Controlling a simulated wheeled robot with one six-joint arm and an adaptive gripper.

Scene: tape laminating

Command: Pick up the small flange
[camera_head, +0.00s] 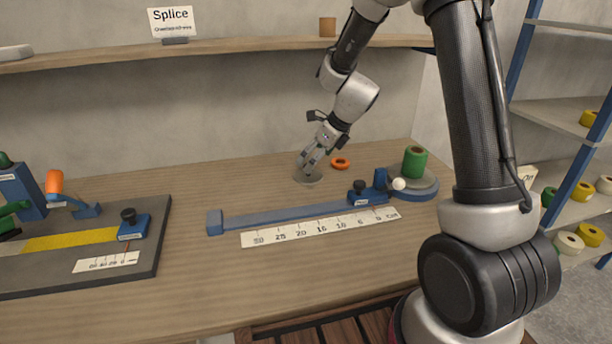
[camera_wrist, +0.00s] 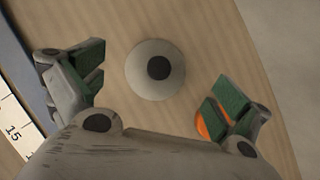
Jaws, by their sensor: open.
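The small flange is most likely the flat grey disc (camera_head: 308,177) on the table below my gripper. In the wrist view it shows as a pale round disc (camera_wrist: 142,82) with a dark round centre. My gripper (camera_head: 309,163) points down over it. In the wrist view my gripper (camera_wrist: 160,88) is open, its green-padded fingers wide apart on either side of the disc, and nothing is between them but the disc below. An orange ring (camera_head: 341,163) lies right of the disc, partly hidden behind the right finger in the wrist view.
A blue rail with a white ruler (camera_head: 320,226) lies in front of the disc. A green roll (camera_head: 414,161) stands on a grey round base at right. A dark board (camera_head: 150,250) with a yellow strip is at left. A shelf (camera_head: 240,46) runs along the wall above.

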